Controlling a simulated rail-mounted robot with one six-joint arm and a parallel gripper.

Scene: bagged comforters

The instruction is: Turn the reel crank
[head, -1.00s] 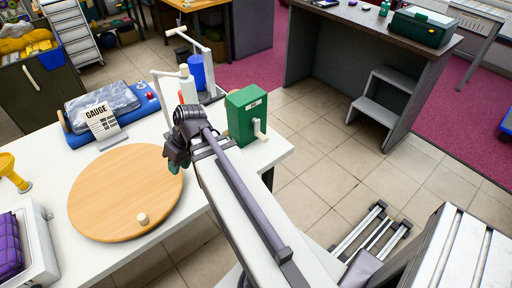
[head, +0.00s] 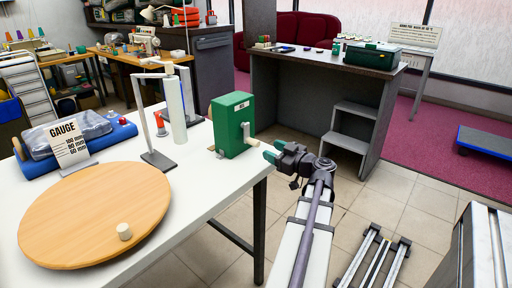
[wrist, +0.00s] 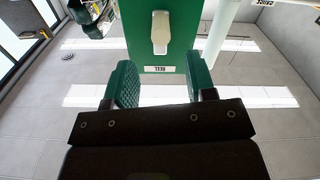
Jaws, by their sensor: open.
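The green reel box (head: 233,124) stands upright near the right edge of the white table. Its pale crank handle (head: 249,138) sticks out from the side facing my gripper. My gripper (head: 272,152), with green finger pads, is open and empty just right of the handle, past the table edge. In the wrist view, the box (wrist: 180,55) fills the top centre, with its label (wrist: 158,69) readable as REEL. The handle (wrist: 160,32) shows there roughly in line with the gap between my open fingers (wrist: 162,82), apart from them.
A round wooden board (head: 95,215) with a small peg (head: 124,231) lies on the table (head: 195,200). A white stand with a roll (head: 176,110) is left of the box. A gauge card (head: 68,142) stands farther left.

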